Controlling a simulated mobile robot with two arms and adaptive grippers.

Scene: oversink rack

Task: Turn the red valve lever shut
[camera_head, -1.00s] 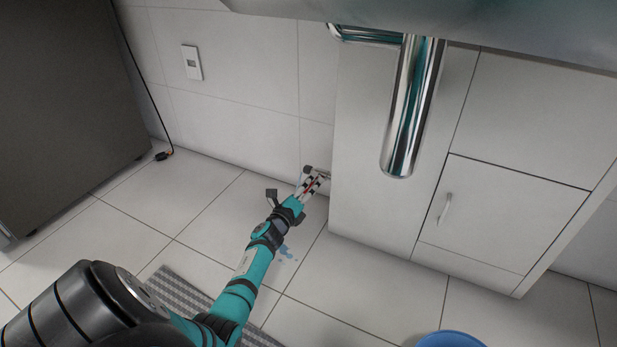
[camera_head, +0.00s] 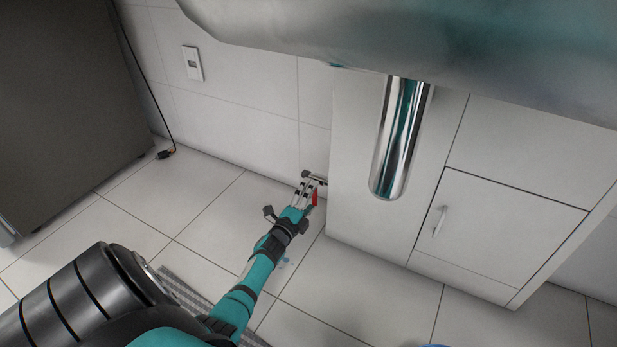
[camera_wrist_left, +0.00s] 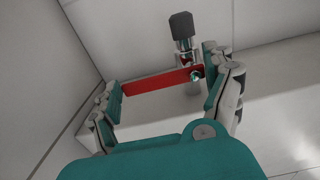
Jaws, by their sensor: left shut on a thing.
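The red valve lever (camera_wrist_left: 160,82) runs across the left wrist view between the two fingers of my left gripper (camera_wrist_left: 160,92). Its free end is at the left finger and its pivot end is near the right finger, by the metal valve body (camera_wrist_left: 186,55) with a dark end. In the head view my left gripper (camera_head: 309,188) is low at the wall, and the red lever shows at its right side, pointing down toward the floor. The gripper is shut on the lever. My right gripper is not in view.
A white cabinet (camera_head: 365,220) stands just right of the valve. A shiny pipe (camera_head: 400,140) hangs below the steel sink (camera_head: 450,50). A dark appliance (camera_head: 70,110) is at the left, with a cord and plug (camera_head: 166,153). A striped mat (camera_head: 185,290) lies below.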

